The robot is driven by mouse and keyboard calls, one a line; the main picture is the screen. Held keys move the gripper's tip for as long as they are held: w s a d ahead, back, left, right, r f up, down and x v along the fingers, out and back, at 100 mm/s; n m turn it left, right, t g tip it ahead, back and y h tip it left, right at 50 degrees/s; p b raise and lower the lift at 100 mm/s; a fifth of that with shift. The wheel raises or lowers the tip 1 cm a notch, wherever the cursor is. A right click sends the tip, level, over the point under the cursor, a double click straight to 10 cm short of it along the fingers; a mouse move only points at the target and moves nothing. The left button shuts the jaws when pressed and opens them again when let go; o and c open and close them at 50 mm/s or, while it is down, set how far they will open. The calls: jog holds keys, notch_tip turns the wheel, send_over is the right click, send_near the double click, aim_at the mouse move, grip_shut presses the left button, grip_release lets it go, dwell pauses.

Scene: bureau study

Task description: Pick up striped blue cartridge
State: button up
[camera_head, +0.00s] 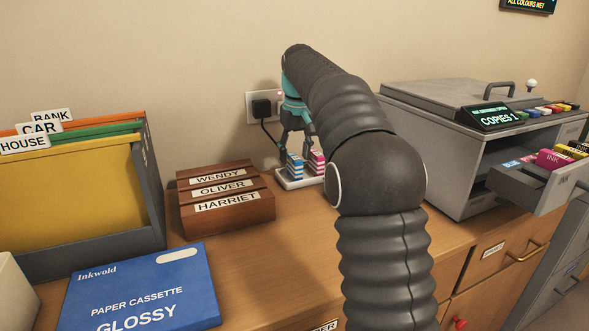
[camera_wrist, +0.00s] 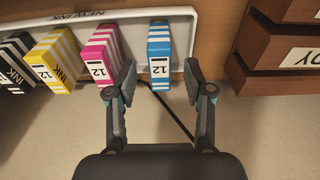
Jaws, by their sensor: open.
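The striped blue cartridge (camera_wrist: 159,56) stands in a white tray, its label reading 12. In the wrist view it lies ahead of and between the spread fingers of my gripper (camera_wrist: 160,82), which is open and empty. In the head view the blue cartridge (camera_head: 295,165) shows just below my gripper (camera_head: 297,138). A striped magenta cartridge (camera_wrist: 103,55) stands to its left in the wrist view, near one finger. Striped yellow (camera_wrist: 55,60) and black (camera_wrist: 14,62) cartridges stand farther left. My arm hides part of the tray in the head view.
The white tray (camera_wrist: 205,22) stands beside a wooden name rack (camera_head: 225,198). A black plug and cable (camera_head: 263,108) hang behind my gripper. A copier (camera_head: 450,150) with an open drawer stands right. A file box (camera_head: 80,200) and blue paper cassette (camera_head: 140,290) are left.

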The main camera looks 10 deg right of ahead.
aim_at(295, 157)
jog(key=shift+w+f, duration=0.1)
jog(key=shift+f, duration=0.8)
grip_shut()
notch_tip(295, 157, up, 9)
jog(key=shift+r, duration=0.5)
jog(key=shift+a, duration=0.1)
